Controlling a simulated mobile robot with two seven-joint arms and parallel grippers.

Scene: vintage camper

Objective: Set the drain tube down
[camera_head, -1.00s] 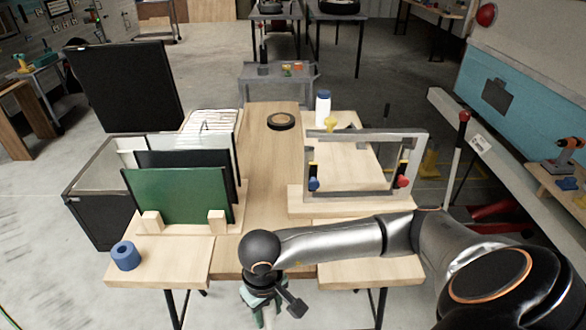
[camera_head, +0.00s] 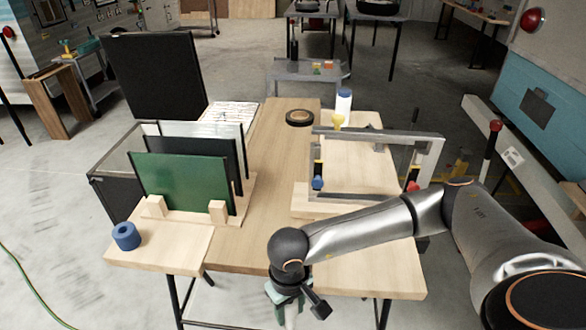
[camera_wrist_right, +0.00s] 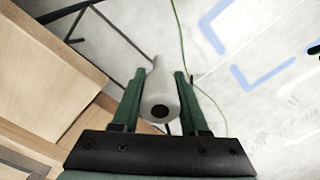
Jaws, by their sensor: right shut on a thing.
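The drain tube (camera_wrist_right: 160,90) is a pale grey-white tube with a dark round opening, seen end-on in the right wrist view. My right gripper (camera_wrist_right: 160,74) is shut on it, with a green finger on each side. In the head view my right gripper (camera_head: 288,299) hangs beside the near edge of the wooden table (camera_head: 235,258), over the floor. A pale bit of the tube (camera_head: 291,316) shows below it, and the rest is hidden or out of frame. My left gripper is not in view.
The table holds a rack with upright panels (camera_head: 183,183), a blue ring (camera_head: 126,236), a black round piece (camera_head: 299,117) and a clamped grey frame (camera_head: 370,133). A green hose (camera_head: 33,285) lies on the floor at left. The table's front middle is bare.

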